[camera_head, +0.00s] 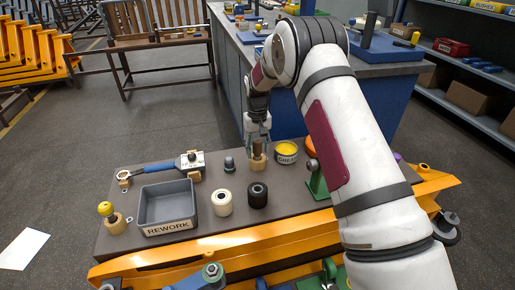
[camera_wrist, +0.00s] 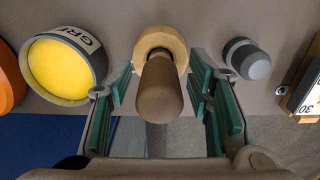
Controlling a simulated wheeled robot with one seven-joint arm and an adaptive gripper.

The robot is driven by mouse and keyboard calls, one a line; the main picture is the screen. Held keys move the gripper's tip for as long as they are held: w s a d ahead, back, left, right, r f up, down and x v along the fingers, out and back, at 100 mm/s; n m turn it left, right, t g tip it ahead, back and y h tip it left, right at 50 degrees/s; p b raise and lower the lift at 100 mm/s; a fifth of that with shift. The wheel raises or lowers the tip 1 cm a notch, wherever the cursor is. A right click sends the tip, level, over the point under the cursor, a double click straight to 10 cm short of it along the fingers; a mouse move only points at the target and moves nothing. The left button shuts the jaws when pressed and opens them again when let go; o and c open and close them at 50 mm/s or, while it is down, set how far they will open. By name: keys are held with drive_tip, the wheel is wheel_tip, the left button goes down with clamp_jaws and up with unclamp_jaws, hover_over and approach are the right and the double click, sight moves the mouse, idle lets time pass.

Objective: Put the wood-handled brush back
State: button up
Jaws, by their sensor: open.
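A brown, rounded handle (camera_wrist: 158,92), which looks like the wood-handled brush, stands upright in a pale wooden ring-shaped holder (camera_wrist: 152,42) in the wrist view. Its lower end is hidden inside the holder, so no bristles show. In the head view the brown handle (camera_head: 257,148) and its wooden holder (camera_head: 258,164) are at the back edge of the brown bench top. My gripper (camera_wrist: 160,98) is open, with its green-padded fingers on either side of the handle and visible gaps on both sides. The gripper also shows in the head view (camera_head: 258,146).
A yellow-filled grease tin (camera_head: 287,150) stands close right of the holder, and a small grey-capped piece (camera_head: 230,164) close left.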

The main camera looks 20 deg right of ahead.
wheel_tip(320, 180, up, 12)
drive_tip(key=shift+s+r+p, duration=0.1)
drive_tip(key=shift+r+p, duration=0.15)
drive_tip(key=shift+p, duration=0.9)
drive_tip(key=s+r, duration=1)
drive_tip(key=s, duration=0.3)
drive_tip(key=s+r, duration=1)
drive_tip(key=s, duration=0.3)
drive_tip(key=s+f, duration=0.2)
drive_tip(key=s, duration=1.1)
drive_tip(key=s+f, duration=0.2)
drive_tip(key=s, duration=1.2)
drive_tip(key=shift+d+t, duration=0.35)
drive_tip(key=shift+t, duration=0.05)
drive_tip(key=shift+w, duration=0.1)
wheel_tip(320, 180, up, 20)
drive_tip(key=t+p, duration=0.3)
drive_tip(key=p, duration=1.5)
drive_tip(key=shift+a+r+p, duration=0.15)
drive_tip(key=shift+a+p, duration=0.05)
drive_tip(key=shift+p, duration=0.1)
